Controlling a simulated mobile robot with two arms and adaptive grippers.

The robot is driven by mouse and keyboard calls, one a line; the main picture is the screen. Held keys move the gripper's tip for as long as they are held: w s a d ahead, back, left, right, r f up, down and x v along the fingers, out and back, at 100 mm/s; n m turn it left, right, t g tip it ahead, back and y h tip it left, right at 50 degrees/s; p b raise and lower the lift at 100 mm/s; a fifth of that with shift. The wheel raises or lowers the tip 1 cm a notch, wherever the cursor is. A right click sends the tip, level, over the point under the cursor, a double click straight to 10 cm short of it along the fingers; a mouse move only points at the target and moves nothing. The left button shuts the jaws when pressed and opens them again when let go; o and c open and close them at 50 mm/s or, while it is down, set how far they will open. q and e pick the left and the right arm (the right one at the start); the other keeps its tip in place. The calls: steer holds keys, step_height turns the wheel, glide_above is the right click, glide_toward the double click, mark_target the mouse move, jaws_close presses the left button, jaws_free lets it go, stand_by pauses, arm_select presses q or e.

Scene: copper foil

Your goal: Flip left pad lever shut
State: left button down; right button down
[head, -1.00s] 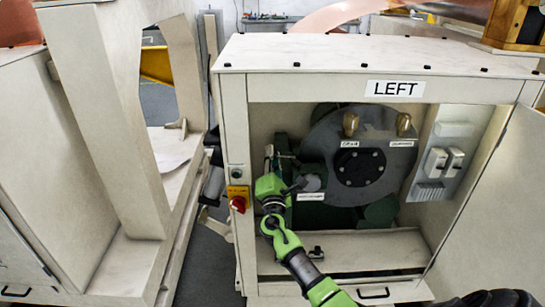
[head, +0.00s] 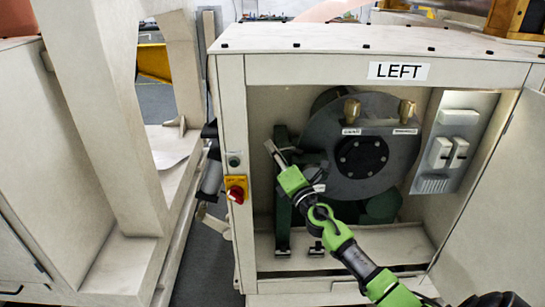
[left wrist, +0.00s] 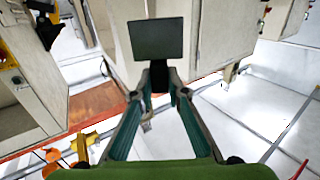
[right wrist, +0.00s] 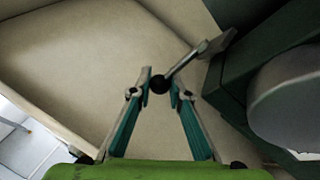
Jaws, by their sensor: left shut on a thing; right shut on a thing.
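The left pad lever, a metal rod with a black ball knob (right wrist: 160,84), shows in the right wrist view beside a dark green frame. My right gripper (right wrist: 160,80) is shut on the knob, which sits between its fingertips. In the head view my right arm reaches into the open cabinet marked LEFT (head: 397,71), and its green wrist is left of the big grey disc (head: 330,120). The lever is hard to tell apart from the gripper there. My left gripper (left wrist: 160,78) shows only in the left wrist view, shut on a dark square-plated thing (left wrist: 156,38).
The cabinet's door (head: 495,210) stands open at the right. A red and yellow switch (head: 236,190) is on the left front post. Brass knobs (head: 352,110) stand on the disc's upper rim. A pale machine frame (head: 100,120) stands to the left.

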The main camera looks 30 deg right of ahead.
steer(key=shift+s+n+y+b, duration=0.3)
steer(key=shift+n+y+b, duration=0.25)
steer(key=shift+y, duration=0.45)
steer(key=c, duration=1.9)
jaws_free()
steer(key=s+f, duration=0.2)
steer(key=s, duration=0.9)
steer(key=shift+s+f, duration=0.25)
steer(key=shift+s, duration=0.1)
steer(key=shift+a, duration=0.1)
